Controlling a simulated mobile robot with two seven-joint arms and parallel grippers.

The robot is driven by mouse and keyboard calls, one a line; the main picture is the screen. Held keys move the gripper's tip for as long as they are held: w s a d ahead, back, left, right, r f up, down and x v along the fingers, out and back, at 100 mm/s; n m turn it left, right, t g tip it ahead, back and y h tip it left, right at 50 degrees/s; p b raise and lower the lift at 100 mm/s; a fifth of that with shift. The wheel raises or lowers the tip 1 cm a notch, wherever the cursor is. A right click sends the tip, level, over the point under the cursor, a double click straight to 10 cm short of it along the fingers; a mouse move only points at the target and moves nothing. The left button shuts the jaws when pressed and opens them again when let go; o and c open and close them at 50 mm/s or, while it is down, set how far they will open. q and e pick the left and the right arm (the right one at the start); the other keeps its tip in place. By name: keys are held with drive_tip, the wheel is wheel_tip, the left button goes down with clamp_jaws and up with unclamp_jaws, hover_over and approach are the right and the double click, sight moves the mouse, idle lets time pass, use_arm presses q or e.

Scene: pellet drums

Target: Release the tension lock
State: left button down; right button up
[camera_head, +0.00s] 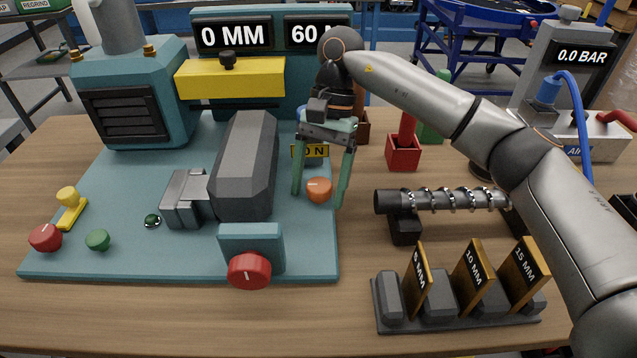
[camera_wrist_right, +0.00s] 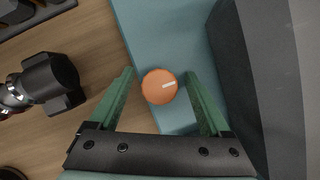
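An orange round knob (camera_head: 319,190) with a white pointer line sits at the right edge of the teal machine plate (camera_head: 120,262), in front of a yellow label partly hidden by my gripper and ending in "0 N" (camera_head: 316,151). I cannot read the word tension lock on anything. My right gripper (camera_head: 319,198) points down over the knob with its green fingers apart. In the right wrist view the knob (camera_wrist_right: 159,86) lies between the open fingers (camera_wrist_right: 159,76); I cannot tell whether they touch it. My left gripper is not in view.
A grey angular block (camera_head: 245,165) stands left of the knob. A red knob (camera_head: 249,270) is at the plate's front. Right of the plate are a dark screw on a stand (camera_head: 405,228), a rack of gauge blocks (camera_head: 455,310) and a red-handled holder (camera_head: 403,152).

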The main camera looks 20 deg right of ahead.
use_arm(q)
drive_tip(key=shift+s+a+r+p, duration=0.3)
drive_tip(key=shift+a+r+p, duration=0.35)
drive_tip(key=shift+p, duration=0.55)
use_arm(e)
drive_tip(key=v, duration=1.2)
drive_tip(key=shift+r, duration=0.2)
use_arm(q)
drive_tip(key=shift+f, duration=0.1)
use_arm(e)
drive_tip(key=shift+d, duration=0.1)
